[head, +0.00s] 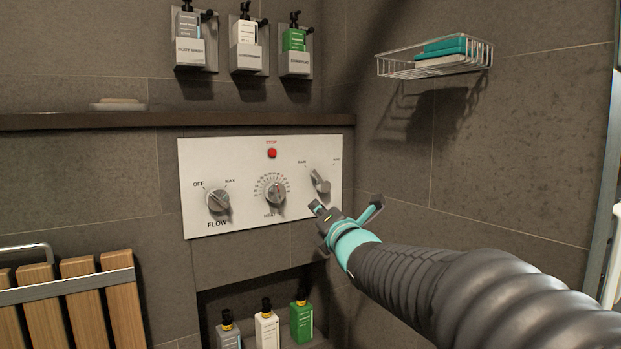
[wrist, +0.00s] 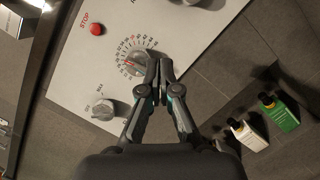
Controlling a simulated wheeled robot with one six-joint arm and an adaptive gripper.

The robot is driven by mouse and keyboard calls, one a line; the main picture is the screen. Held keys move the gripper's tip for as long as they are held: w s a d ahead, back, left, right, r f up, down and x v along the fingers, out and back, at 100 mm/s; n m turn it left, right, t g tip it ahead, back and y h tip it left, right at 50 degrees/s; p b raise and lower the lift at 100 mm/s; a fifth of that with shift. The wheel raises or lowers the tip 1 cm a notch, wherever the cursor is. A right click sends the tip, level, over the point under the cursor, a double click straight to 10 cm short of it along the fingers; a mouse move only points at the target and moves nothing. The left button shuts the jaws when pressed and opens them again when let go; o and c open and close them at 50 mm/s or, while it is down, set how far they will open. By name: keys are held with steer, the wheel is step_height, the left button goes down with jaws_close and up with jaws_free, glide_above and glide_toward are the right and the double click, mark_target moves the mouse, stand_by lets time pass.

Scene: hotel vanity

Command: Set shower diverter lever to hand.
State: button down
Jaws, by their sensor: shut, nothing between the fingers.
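The shower diverter lever (head: 319,183) is a grey metal knob at the right of the white control panel (head: 240,150). Its narrow handle appears tilted toward the upper left, nearer the left of two small labels that are too small to read surely. It is partly cut off at the top edge of the wrist view (wrist: 188,3). My gripper (head: 316,207) is just below the lever in the head view, apart from it in the picture. In the wrist view its fingertips (wrist: 159,62) are together, empty, beside the heat dial (wrist: 133,64).
The flow knob (head: 218,200), heat dial (head: 276,191) and red stop button (head: 272,153) share the panel. A ledge (head: 120,120) and bottle holders are above. Bottles stand in a niche below (head: 301,320). A wire basket (head: 435,61) hangs on the right wall.

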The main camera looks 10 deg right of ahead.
mark_target(319, 180)
steer(key=x, duration=0.9)
steer(key=shift+w, duration=0.15)
steer(key=shift+w+d+r+p, duration=0.35)
steer(key=shift+w+d+r, duration=0.1)
steer(key=shift+r, duration=0.15)
steer(key=shift+w+d+r+p, duration=0.35)
steer(key=shift+d+r, duration=0.15)
steer(key=shift+r, duration=0.1)
steer(key=shift+w+d+r, duration=0.15)
steer(key=shift+d+r, duration=0.1)
steer(key=shift+d, duration=0.15)
